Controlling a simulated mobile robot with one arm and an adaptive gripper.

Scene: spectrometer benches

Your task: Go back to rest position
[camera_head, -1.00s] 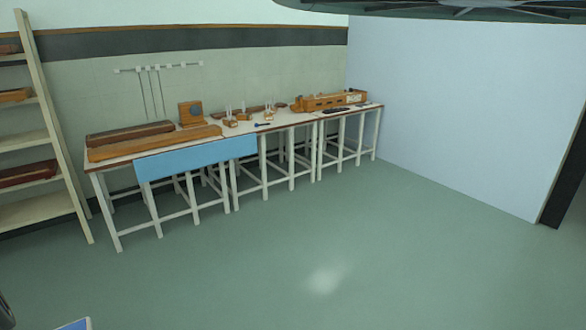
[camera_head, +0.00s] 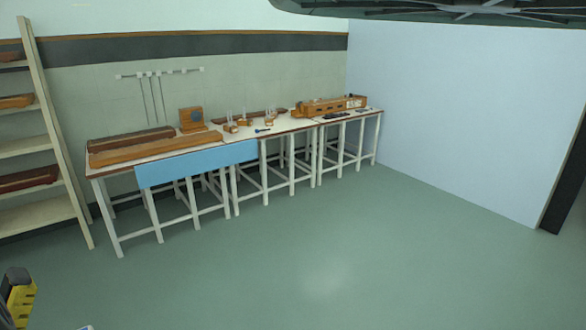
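My gripper's fingers do not show in the head view. A black and yellow part (camera_head: 18,292) shows at the lower left edge; it may be part of my arm, but I cannot tell which part. A small pale piece (camera_head: 85,327) barely shows at the bottom edge.
A long row of white-legged benches (camera_head: 118,222) stands along the back wall with wooden instruments and a blue panel (camera_head: 198,164) at its front. A shelf (camera_head: 68,130) stands at left. A white partition (camera_head: 450,110) is at right. The green floor (camera_head: 320,255) is clear.

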